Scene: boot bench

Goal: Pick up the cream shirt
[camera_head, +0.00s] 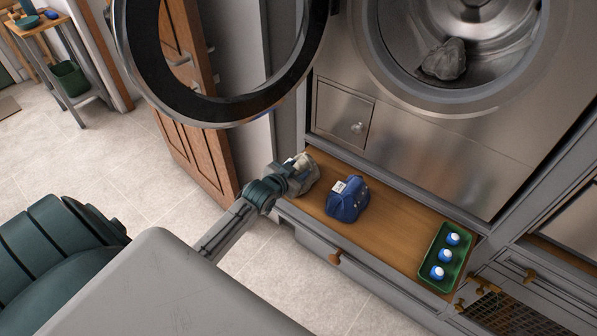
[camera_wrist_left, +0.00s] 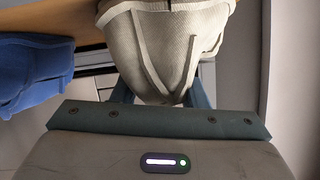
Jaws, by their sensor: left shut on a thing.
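The cream shirt (camera_head: 306,178) is a bunched pale cloth at the left end of the wooden bench top. It fills the upper middle of the left wrist view (camera_wrist_left: 165,45), with pale seams showing. My left gripper (camera_head: 291,180) is shut on the cream shirt, and its fingers come at the cloth from both sides in the wrist view. The gripper hides part of the shirt in the head view. I cannot tell whether the shirt still touches the bench. My right gripper is not in view.
A folded blue garment (camera_head: 347,199) with a white label lies just right of the shirt. A green tray (camera_head: 427,277) with blue-and-white items is at the bench's right end. The open washer door (camera_head: 135,62) hangs above left; a grey cloth (camera_head: 445,61) lies in the drum.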

